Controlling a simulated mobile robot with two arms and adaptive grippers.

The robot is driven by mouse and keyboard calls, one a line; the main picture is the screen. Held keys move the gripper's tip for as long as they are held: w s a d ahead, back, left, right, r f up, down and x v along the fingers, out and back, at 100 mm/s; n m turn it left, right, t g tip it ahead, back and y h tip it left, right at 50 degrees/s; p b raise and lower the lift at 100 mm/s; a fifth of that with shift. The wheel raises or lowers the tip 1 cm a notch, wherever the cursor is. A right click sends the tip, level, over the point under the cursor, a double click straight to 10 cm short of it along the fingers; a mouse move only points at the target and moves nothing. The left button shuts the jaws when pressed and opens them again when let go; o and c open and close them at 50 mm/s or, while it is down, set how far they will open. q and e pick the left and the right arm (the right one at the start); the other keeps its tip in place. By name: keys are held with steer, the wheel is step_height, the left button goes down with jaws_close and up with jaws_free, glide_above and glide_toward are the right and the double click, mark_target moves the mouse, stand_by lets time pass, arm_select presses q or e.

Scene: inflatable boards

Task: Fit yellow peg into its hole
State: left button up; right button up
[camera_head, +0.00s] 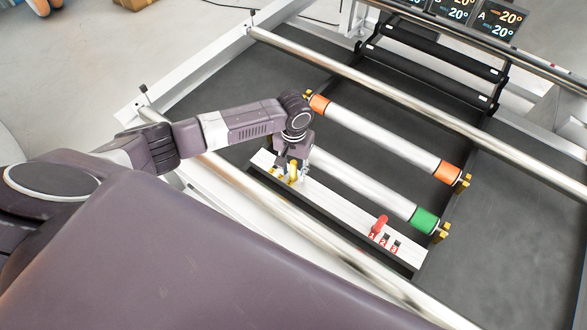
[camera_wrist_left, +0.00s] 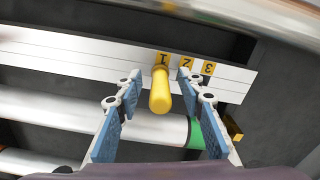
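The yellow peg (camera_head: 293,172) stands on the white board (camera_head: 340,207), under my left gripper (camera_head: 291,163). In the left wrist view the yellow peg (camera_wrist_left: 160,93) points toward the camera, close to the yellow label 1 (camera_wrist_left: 162,59). My left gripper (camera_wrist_left: 159,76) is open, with one finger on each side of the peg and a gap on both sides. The yellow labels 2 (camera_wrist_left: 186,62) and 3 (camera_wrist_left: 208,68) lie to the right of the peg. The peg hides its own base and any hole under it. My right gripper is not in view.
A red peg (camera_head: 379,224) stands on the same board near several red labels (camera_head: 386,241). A roller with a green end (camera_head: 424,220) and one with orange ends (camera_head: 447,172) lie beside the board. A long metal rail (camera_head: 300,251) runs along the near side.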

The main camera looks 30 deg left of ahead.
arm_select(q)
steer(key=shift+r, duration=0.1)
step_height(320, 180, up, 12)
steer(key=shift+f, duration=0.1)
stand_by(0.8)
